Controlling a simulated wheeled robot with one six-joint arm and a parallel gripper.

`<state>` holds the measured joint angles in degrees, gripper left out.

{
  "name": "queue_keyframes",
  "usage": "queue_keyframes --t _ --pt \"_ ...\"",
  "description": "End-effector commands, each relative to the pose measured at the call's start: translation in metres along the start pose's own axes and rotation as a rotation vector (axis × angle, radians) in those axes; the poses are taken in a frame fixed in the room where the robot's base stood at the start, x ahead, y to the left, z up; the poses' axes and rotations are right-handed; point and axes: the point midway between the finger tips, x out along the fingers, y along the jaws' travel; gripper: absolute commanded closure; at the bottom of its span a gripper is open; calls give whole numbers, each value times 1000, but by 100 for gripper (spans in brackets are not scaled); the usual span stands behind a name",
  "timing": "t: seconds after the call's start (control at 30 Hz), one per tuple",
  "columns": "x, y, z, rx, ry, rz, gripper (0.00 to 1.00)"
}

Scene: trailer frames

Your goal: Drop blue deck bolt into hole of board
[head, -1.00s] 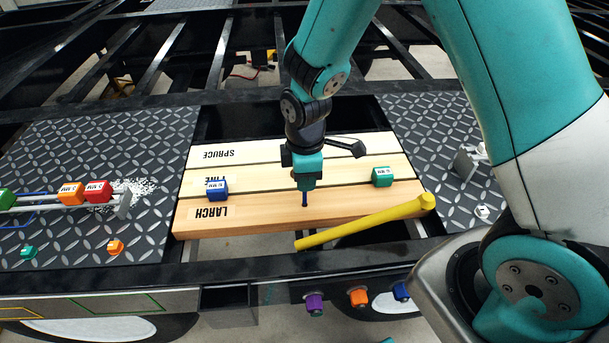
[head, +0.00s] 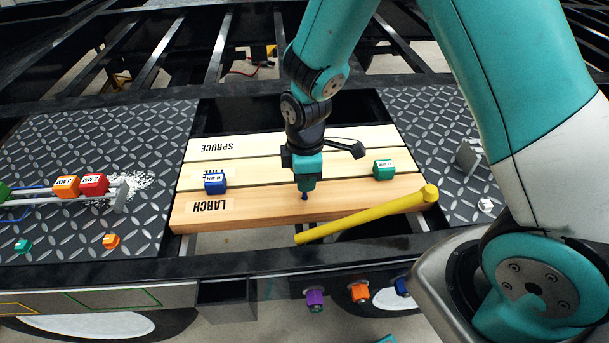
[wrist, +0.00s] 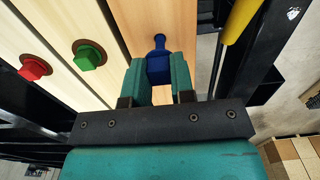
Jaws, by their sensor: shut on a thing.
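My gripper (head: 305,186) is shut on the blue deck bolt (head: 304,196), which points down at the larch board (head: 260,208), the nearest of the boards. In the wrist view the blue bolt (wrist: 159,68) sits between both fingers (wrist: 159,82), and its far end meets the light wood. Only a short length of bolt shows below the fingers in the head view. The hole itself is hidden by the bolt, so I cannot tell how deep it sits. A green bolt (wrist: 88,55) and a red bolt (wrist: 35,67) sit in round recesses in the other boards.
A yellow long-handled tool (head: 365,215) lies across the larch board's right front. A blue labelled block (head: 215,182) and a green labelled block (head: 384,169) stand on the boards. Dark tread plates (head: 95,150) lie either side. Open gaps show between the black frame beams.

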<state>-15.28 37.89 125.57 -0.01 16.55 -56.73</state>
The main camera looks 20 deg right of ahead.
Motion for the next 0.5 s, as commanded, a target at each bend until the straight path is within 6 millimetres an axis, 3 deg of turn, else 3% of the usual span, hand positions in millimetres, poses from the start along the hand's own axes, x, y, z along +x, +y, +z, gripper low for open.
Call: queue_keyframes --t 0.5 --pt "14 0 0 0 1 1 100"
